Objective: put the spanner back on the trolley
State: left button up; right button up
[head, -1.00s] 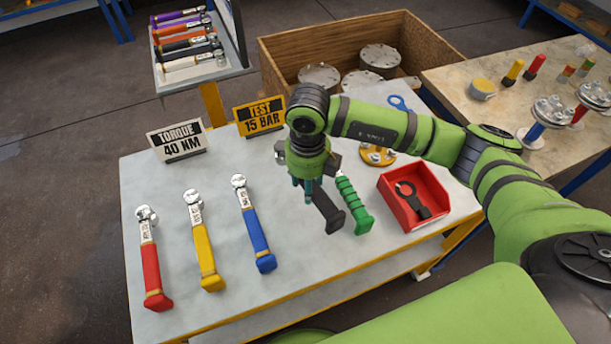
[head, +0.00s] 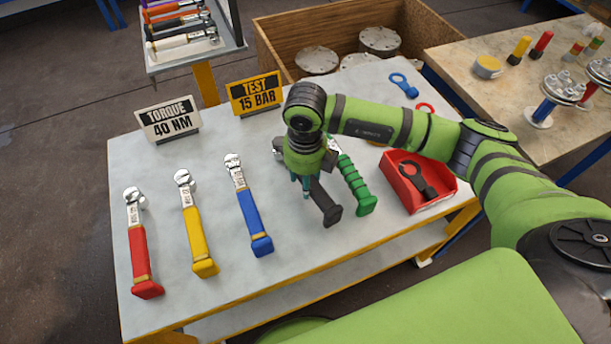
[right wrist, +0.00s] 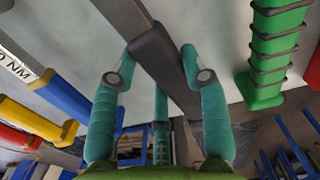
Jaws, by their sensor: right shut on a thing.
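The black-handled spanner (head: 325,203) is at the right of the row of spanners, beside the green-handled one (head: 357,185). My right gripper (head: 303,188) is over it, and its teal fingers are shut on the black handle (right wrist: 165,60) in the right wrist view. The spanner's head is largely hidden behind the gripper in the head view. I cannot tell whether it touches the surface. The grey-topped, yellow-edged trolley (head: 215,145) lies below. My left gripper is not in view.
Red (head: 142,250), yellow (head: 198,235) and blue (head: 252,215) spanners lie left. A torque sign (head: 168,120) and a test sign (head: 255,94) stand behind. A red bin (head: 420,185) is at right. A rack of spanners (head: 190,50) and a wooden crate (head: 290,50) stand beyond.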

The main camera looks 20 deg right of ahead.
jog(key=shift+f+b, duration=0.4)
jog(key=shift+b, duration=0.1)
jog(key=o, duration=1.8)
jog(key=shift+o, duration=0.2)
jog(key=shift+r, duration=0.1)
jog(key=shift+r+p, duration=2.25)
jog(key=shift+r, duration=1.2)
jog(key=shift+s+f, duration=0.1)
